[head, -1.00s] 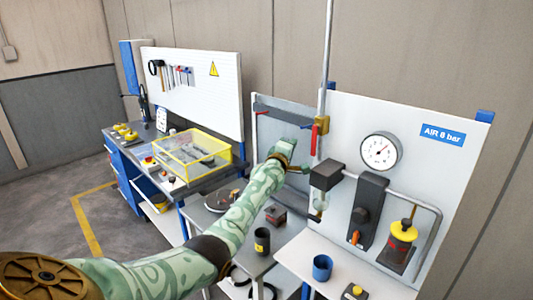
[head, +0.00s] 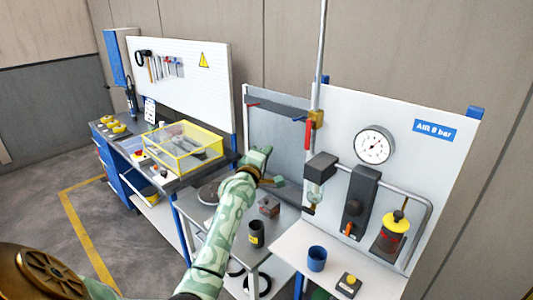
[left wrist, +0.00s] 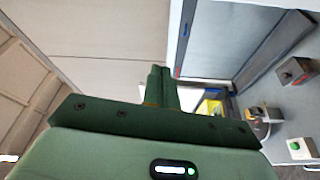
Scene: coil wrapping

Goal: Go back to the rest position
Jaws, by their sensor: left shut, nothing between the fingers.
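My left gripper (head: 264,160) is at the end of my green patterned arm, in front of the grey panel between the workbench and the white air board. In the left wrist view its dark green fingers (left wrist: 160,88) are together with nothing between them. The gripper is apart from the red valve handle (head: 308,134) to its right. My right gripper is in neither view.
The air board (head: 410,150) with gauge (head: 374,145) stands right. Below it, a white table bears a blue cup (head: 317,258). A grey cart bears a black cup (head: 256,233) and small box (head: 269,206). A yellow-framed case (head: 183,148) sits left. Floor is clear left.

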